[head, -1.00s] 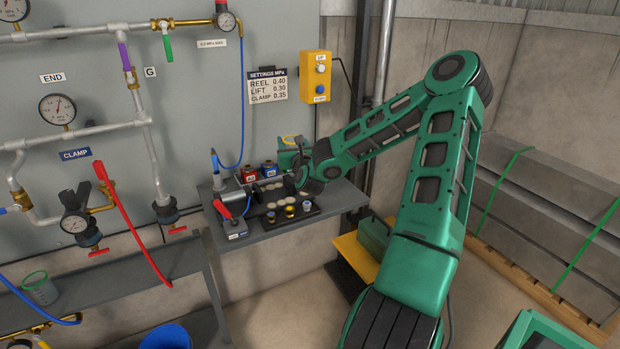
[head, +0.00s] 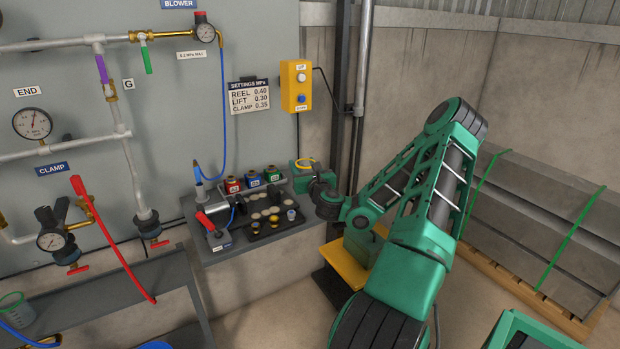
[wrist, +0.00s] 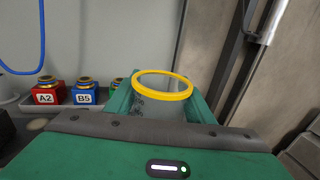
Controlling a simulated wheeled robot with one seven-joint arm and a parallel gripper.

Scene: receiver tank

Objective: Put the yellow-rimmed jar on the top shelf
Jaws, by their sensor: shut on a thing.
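The yellow-rimmed jar (wrist: 160,98) stands upright between the green jaws of my gripper (wrist: 162,110) in the wrist view. Its open yellow ring shows above them, and the glass below looks grey with dark specks. Its base is hidden by the gripper. In the head view the yellow rim (head: 306,162) shows on top of my gripper (head: 303,176), beside the right end of the grey wall bench (head: 272,245). I cannot tell which surface is the top shelf.
Red A2 (wrist: 47,92), blue B5 (wrist: 86,92) and green (head: 272,174) containers stand at the bench's back. A dark tray (head: 262,236) holds small jars and pale discs. A red-handled device (head: 215,235) is at its left. A vertical pipe (head: 361,70) rises behind my gripper.

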